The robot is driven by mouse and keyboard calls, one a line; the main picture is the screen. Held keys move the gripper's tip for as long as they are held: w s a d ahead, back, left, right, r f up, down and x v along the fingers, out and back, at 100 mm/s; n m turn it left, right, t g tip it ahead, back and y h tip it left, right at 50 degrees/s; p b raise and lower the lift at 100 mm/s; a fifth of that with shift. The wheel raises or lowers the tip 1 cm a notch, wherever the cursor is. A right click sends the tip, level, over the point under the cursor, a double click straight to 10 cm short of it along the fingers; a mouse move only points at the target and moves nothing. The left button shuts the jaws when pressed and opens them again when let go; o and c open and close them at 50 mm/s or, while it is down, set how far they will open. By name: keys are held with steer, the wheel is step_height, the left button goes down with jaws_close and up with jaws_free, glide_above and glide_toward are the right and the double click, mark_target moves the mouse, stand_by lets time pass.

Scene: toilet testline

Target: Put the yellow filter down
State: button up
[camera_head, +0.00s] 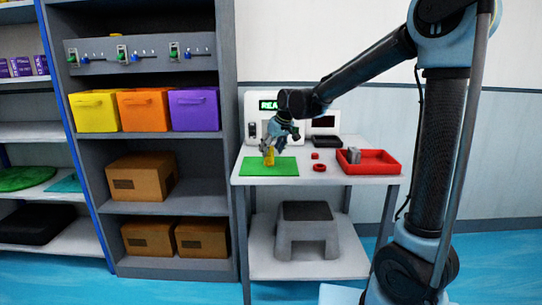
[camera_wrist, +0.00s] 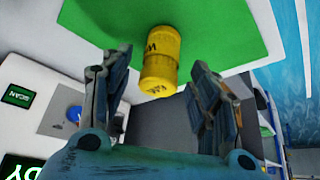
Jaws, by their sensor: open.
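The yellow filter (camera_wrist: 160,60) is a short yellow cylinder with dark markings. It stands on the green mat (camera_wrist: 210,25) at the mat's edge in the wrist view. In the head view the filter (camera_head: 269,156) is small and partly hidden by my gripper (camera_head: 270,146), over the green mat (camera_head: 270,168) on the white table. My gripper (camera_wrist: 162,100) is open, with one finger on each side of the filter's near end and a visible gap on both sides. Whether the filter's base fully touches the mat is hard to tell.
A red tray (camera_head: 385,168) with a grey item stands at the table's right. Red rings (camera_head: 319,168) and a black tray (camera_head: 327,141) lie between. A machine with a green-lettered screen (camera_head: 269,105) stands behind. A shelf unit (camera_head: 228,90) is on the left.

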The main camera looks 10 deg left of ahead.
steer(key=v, duration=0.8)
steer(key=s+d+f+m+h, duration=0.1)
steer(key=s+d+f, duration=0.15)
steer(key=d, duration=0.65)
steer(key=s+d+f+m+h, duration=0.15)
steer(key=s+d, duration=0.25)
steer(key=d, duration=0.5)
steer(key=s+d+f+m, duration=0.2)
steer(key=s+d, duration=0.1)
steer(key=d, duration=0.6)
steer(key=s+d+f+m+g+h, duration=0.1)
steer(key=s+d+f+m, duration=0.1)
steer(key=s+d+f, duration=0.5)
steer(key=s+d+f+m+h, duration=0.1)
steer(key=s+d+f+m, duration=0.1)
steer(key=s+d+f, duration=0.4)
steer(key=s+d, duration=0.1)
steer(key=s, duration=0.3)
steer(key=shift+s+d+f+m+g, duration=0.2)
steer(key=shift+s+f+m+g, duration=0.15)
steer(key=shift+s+g, duration=0.05)
steer(key=shift+w+f, duration=0.2)
steer(key=shift+w, duration=0.25)
